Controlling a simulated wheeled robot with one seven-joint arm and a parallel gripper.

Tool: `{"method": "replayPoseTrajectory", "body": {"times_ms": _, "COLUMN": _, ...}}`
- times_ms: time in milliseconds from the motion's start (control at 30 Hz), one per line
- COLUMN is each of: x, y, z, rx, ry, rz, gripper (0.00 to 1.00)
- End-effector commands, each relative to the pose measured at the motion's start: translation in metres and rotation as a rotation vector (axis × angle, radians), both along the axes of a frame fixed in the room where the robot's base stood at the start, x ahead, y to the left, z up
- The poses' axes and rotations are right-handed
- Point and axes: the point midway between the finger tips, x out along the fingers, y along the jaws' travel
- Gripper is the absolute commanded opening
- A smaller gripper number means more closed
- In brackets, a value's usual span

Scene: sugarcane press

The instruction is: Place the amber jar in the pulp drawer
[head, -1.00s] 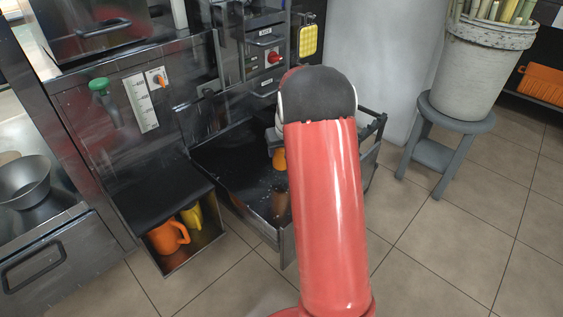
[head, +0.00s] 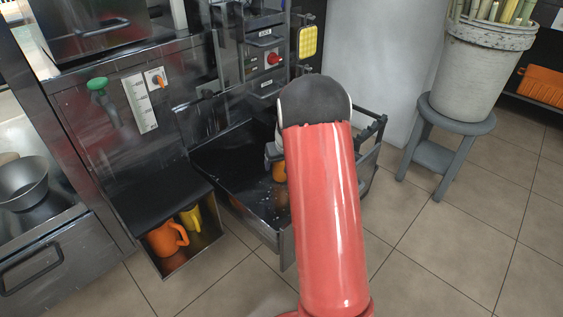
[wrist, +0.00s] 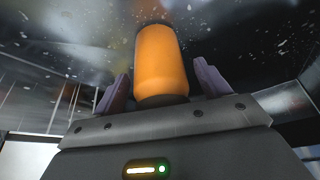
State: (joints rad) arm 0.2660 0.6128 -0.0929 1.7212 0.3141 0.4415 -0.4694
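The amber jar (wrist: 163,62) stands between my gripper's two purple fingers in the wrist view, with a visible gap on each side. My gripper (wrist: 163,85) is open around it. In the head view the jar (head: 279,172) is a small orange patch low inside the pulled-out pulp drawer (head: 232,172), at or very near its dark, wet floor. My red arm hides part of the jar and the drawer's right side. My gripper (head: 273,152) is partly visible inside the drawer, left of the arm.
An open compartment at the lower left holds an orange jug (head: 167,238) and a yellow one (head: 191,217). A grey stool (head: 447,122) with a bucket of cane (head: 488,60) stands at the right. The press panel (head: 262,60) rises behind the drawer.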

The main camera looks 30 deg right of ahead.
Motion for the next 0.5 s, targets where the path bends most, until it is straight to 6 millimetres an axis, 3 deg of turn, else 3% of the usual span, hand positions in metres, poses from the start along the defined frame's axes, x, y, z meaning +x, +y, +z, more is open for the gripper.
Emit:
{"method": "replayPoseTrajectory", "body": {"times_ms": 300, "x": -0.001, "y": 0.000, "z": 0.006, "rx": 0.000, "ry": -0.001, "rz": 0.000, "gripper": 0.75}}
{"method": "replayPoseTrajectory", "body": {"times_ms": 500, "x": -0.014, "y": 0.002, "z": 0.039, "rx": 0.000, "ry": -0.004, "rz": 0.000, "gripper": 0.75}}
